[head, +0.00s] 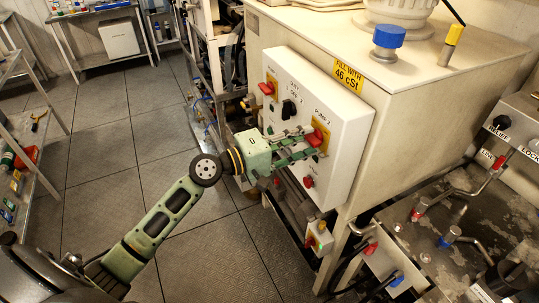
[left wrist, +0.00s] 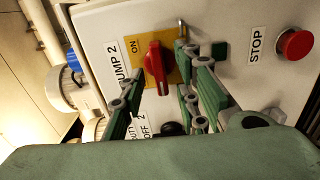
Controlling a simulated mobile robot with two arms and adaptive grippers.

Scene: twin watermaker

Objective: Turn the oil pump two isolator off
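The pump 2 isolator is a red rotary handle (head: 316,137) on a yellow plate, on the front of a white control box (head: 347,118). In the left wrist view the red handle (left wrist: 155,68) runs up and down the picture, with the word ON on the plate to its left. My left gripper (head: 308,146) is at the box front, by this isolator. In the left wrist view its green fingers (left wrist: 160,72) are apart, one on each side of the handle. Gaps show, and I cannot tell whether either finger touches it. My right gripper is not in view.
A second red isolator (head: 268,88) and a black selector knob (head: 289,109) sit on the same box. A red STOP button (left wrist: 295,43) is to the right in the left wrist view. A small switch box (head: 320,238) hangs below. Open floor (head: 110,130) lies to the left.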

